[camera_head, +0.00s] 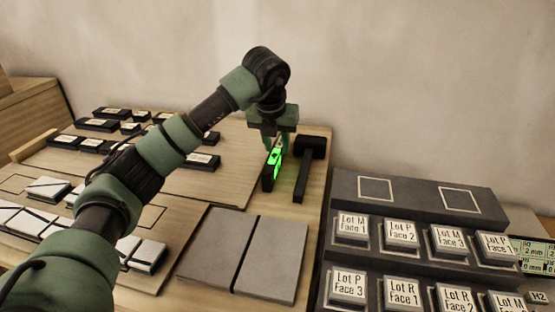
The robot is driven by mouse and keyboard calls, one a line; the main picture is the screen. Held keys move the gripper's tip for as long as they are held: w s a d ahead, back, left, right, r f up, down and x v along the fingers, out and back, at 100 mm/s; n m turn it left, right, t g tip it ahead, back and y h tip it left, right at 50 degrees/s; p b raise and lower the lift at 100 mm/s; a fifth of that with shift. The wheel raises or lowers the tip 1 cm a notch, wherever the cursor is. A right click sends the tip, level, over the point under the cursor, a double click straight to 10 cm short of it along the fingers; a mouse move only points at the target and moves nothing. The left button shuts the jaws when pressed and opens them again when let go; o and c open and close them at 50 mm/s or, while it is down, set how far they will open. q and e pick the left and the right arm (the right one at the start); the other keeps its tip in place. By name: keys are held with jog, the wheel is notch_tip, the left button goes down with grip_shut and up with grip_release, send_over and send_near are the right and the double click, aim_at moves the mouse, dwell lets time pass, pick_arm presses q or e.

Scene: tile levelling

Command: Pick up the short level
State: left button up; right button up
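The short level (268,183) looks like a small dark bar with a bright green strip along its side. It is on the wooden board at the top middle of the head view, left of a black T-shaped tool. My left gripper (273,150) points down over the level, its fingertips at the level's upper end. The gripper's body and the bright green hide the fingers in part, so I cannot tell whether they are closed on it. My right gripper is not in view.
The black T-shaped tool (309,168) lies close to the right of the level. Two grey tiles (272,262) lie in front. Labelled grey blocks (401,233) fill a dark rack at right. Dark labelled bars (97,125) and pale tiles (47,188) lie at left.

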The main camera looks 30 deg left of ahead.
aim_at(277, 150)
pick_arm(q)
jog(key=x, duration=0.4)
jog(key=shift+w+a+f+b, duration=0.25)
jog(key=shift+w+f+b, duration=0.05)
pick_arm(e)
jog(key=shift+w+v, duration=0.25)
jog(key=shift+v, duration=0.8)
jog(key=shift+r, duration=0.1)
pick_arm(q)
grip_shut()
jog(key=shift+r, duration=0.1)
